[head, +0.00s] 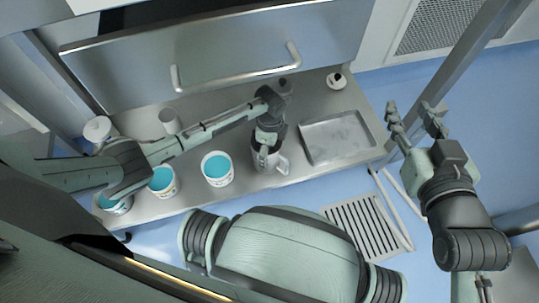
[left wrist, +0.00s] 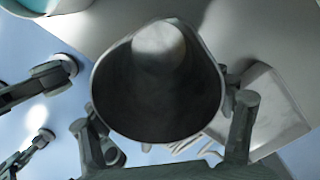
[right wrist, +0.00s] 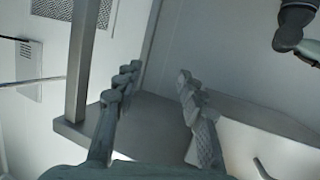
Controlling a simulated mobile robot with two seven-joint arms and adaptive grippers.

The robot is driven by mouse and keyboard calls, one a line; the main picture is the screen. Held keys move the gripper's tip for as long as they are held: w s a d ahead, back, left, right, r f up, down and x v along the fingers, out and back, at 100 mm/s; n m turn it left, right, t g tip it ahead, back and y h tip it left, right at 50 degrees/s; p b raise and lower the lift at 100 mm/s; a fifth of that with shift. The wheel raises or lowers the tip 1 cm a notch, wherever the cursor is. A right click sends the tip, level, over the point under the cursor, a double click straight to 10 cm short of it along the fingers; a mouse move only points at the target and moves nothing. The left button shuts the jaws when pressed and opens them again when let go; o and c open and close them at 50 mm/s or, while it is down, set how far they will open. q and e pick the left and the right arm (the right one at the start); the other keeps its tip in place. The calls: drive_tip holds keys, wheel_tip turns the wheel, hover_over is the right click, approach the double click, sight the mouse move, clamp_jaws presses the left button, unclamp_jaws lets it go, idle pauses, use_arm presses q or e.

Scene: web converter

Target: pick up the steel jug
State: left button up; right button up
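The steel jug (head: 262,157) stands upright near the front edge of the steel counter (head: 245,115), its handle pointing right in the head view. My left gripper (head: 266,146) is over it and hides part of it. In the left wrist view the jug's dark, wide mouth (left wrist: 158,90) fills the middle, with a finger on either side of it. The fingers are spread about as wide as the jug; firm contact on both sides does not show. My right gripper (head: 416,116) is open and empty, right of the counter, far from the jug.
White tubs with turquoise contents stand left of the jug, the nearest tub (head: 217,168) close to it. A shallow metal tray (head: 338,137) lies right of it. A white roll (head: 336,80) and a grey cup (head: 170,121) stand further back. A metal post (head: 452,75) rises near my right arm.

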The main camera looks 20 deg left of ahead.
use_arm(q)
drive_tip(key=c, duration=0.8)
drive_tip(key=shift+r, duration=0.1)
